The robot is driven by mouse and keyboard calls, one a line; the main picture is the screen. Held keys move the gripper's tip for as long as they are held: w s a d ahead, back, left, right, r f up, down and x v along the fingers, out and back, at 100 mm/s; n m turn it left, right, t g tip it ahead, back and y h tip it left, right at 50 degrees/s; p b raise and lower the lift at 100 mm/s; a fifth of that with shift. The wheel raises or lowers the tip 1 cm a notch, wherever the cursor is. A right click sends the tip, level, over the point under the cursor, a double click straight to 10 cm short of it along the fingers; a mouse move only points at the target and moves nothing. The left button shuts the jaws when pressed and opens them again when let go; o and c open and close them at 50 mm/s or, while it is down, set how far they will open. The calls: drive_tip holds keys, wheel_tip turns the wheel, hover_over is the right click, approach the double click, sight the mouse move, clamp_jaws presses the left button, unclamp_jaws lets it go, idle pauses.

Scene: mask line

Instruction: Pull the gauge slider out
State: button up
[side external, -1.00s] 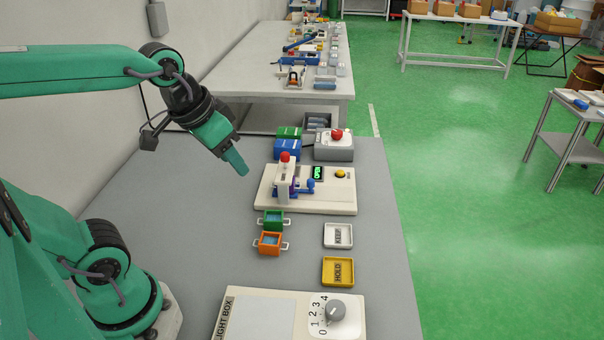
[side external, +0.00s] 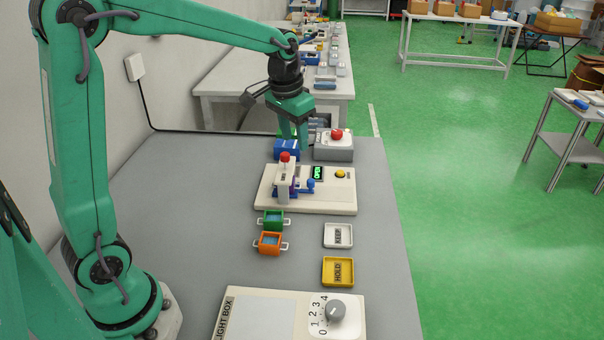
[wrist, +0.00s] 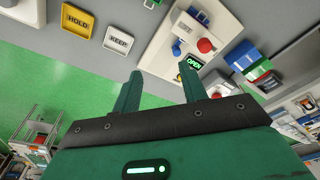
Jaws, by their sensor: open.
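The gauge (side external: 335,207) is a cream base with an upright grey post (side external: 284,183) topped by a red knob (side external: 285,157). A blue knob (side external: 311,185) with a blue and purple part sits low beside the post; it looks like the slider. A green display (side external: 317,172) reads OPEN, and a yellow button (side external: 340,173) is to its right. My gripper (side external: 295,143) is open and empty, pointing down behind the gauge, apart from it. In the wrist view, the gauge base (wrist: 158,52) and red knob (wrist: 205,46) show beyond my open fingers (wrist: 160,82).
In front are green (side external: 262,223) and orange (side external: 261,245) handled boxes, a KEEP tray (side external: 351,236), a HOLD tray (side external: 351,271) and a light box (side external: 245,302). The table's left is clear.

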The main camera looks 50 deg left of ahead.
drive_tip(key=g, duration=0.2)
approach(311, 180)
drive_tip(key=shift+s+f, duration=0.1)
drive_tip(key=shift+s, duration=0.3)
drive_tip(key=shift+w+a+f, duration=0.15)
drive_tip(key=shift+w+f, duration=0.15)
drive_tip(key=shift+f, duration=0.25)
drive_tip(key=shift+f, duration=3.9)
clamp_jaws()
